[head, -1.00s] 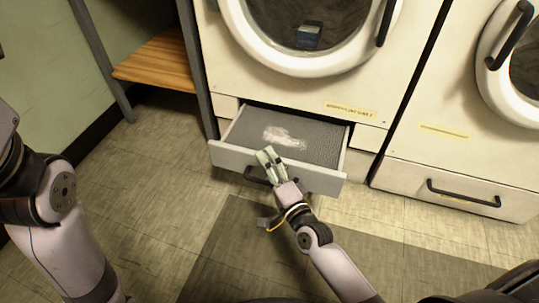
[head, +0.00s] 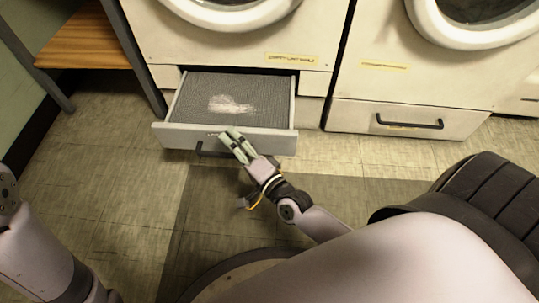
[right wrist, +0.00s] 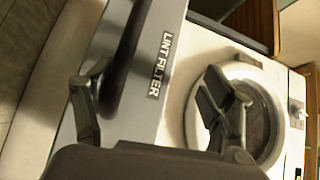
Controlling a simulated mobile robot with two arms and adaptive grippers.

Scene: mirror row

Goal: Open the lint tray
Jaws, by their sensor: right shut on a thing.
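The lint tray (head: 275,142) is a grey-fronted drawer under the left dryer, pulled well out. Its mesh bed shows a white clump of lint (head: 228,104). Its front, marked LINT FILTER, also shows in the right wrist view (right wrist: 172,45). My right gripper (head: 231,137) is at the tray front, shut on its black handle (head: 210,151). In the right wrist view the handle (right wrist: 127,58) runs beside the left finger, and the gripper's hold is only partly visible. My left arm shows at the lower left edge; its gripper is out of view.
A second dryer with a shut drawer (head: 360,118) stands to the right. A wooden bench (head: 82,42) with grey legs is at the upper left. The tiled floor (head: 95,165) in front of the tray is clear, with a dark mat (head: 215,215).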

